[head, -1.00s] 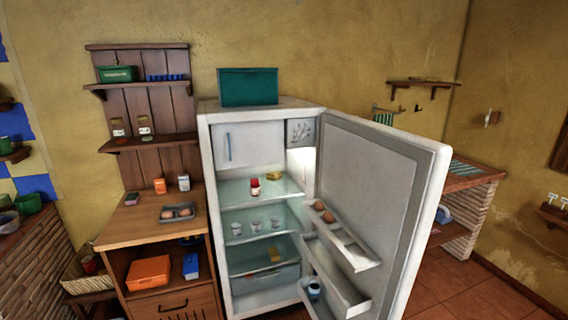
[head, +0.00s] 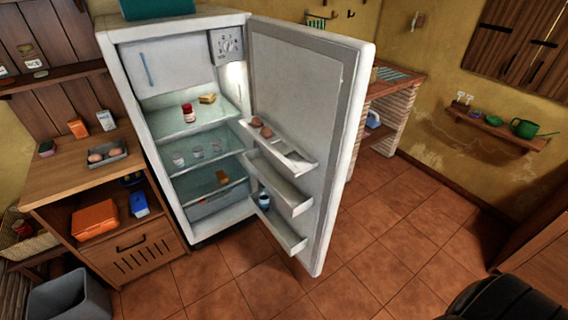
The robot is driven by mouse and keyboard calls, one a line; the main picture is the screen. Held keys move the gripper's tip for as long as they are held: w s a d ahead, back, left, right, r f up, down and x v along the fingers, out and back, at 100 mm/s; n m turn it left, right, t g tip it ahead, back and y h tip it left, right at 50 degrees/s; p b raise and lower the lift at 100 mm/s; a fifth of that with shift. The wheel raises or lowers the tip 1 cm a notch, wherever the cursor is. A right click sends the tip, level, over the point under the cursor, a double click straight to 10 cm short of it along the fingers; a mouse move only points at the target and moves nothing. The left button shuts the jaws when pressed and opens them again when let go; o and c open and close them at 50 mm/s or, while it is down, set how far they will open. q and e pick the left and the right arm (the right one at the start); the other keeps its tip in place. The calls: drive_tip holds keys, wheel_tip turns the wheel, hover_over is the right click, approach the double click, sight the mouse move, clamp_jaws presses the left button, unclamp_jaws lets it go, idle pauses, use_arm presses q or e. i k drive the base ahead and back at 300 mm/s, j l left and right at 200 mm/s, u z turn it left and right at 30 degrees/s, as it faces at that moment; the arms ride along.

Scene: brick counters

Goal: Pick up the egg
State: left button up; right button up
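Two brown eggs (head: 261,127) sit in the top door shelf of the open fridge (head: 122,62). More eggs (head: 104,154) lie in a grey tray (head: 118,149) on the wooden cabinet top left of the fridge. Neither of my grippers shows in the head view.
The fridge door (head: 305,140) stands wide open to the right. A grey bin (head: 70,300) is on the floor at the lower left. A dark rounded object (head: 485,300) is at the lower right. The tiled floor (head: 370,240) in front of the door is clear.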

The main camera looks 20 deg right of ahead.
sight(117, 151)
drive_tip(key=l+u, duration=0.15)
drive_tip(key=l, duration=0.5)
drive_tip(key=l+u, duration=0.15)
drive_tip(key=l, duration=0.5)
drive_tip(key=l+u, duration=0.1)
drive_tip(key=l, duration=0.55)
drive_tip(key=l+u, duration=0.15)
drive_tip(key=l, duration=0.5)
drive_tip(key=l+u, duration=0.15)
drive_tip(key=l, duration=0.5)
drive_tip(key=k+l+u, duration=0.15)
drive_tip(key=l, duration=0.45)
drive_tip(key=i+j, duration=0.1)
drive_tip(key=j, duration=0.4)
drive_tip(key=i+j+z, duration=0.1)
drive_tip(key=j, duration=0.4)
drive_tip(key=i+j, duration=0.1)
drive_tip(key=j, duration=0.45)
drive_tip(key=i+j, duration=0.1)
drive_tip(key=j, duration=0.4)
drive_tip(key=i+j+z, duration=0.1)
drive_tip(key=j, duration=0.45)
drive_tip(key=i+j+z, duration=0.1)
drive_tip(key=i+j, duration=0.35)
drive_tip(key=i, duration=0.15)
drive_tip(key=i+j+z, duration=0.1)
drive_tip(key=i+j, duration=0.35)
drive_tip(key=i, duration=0.15)
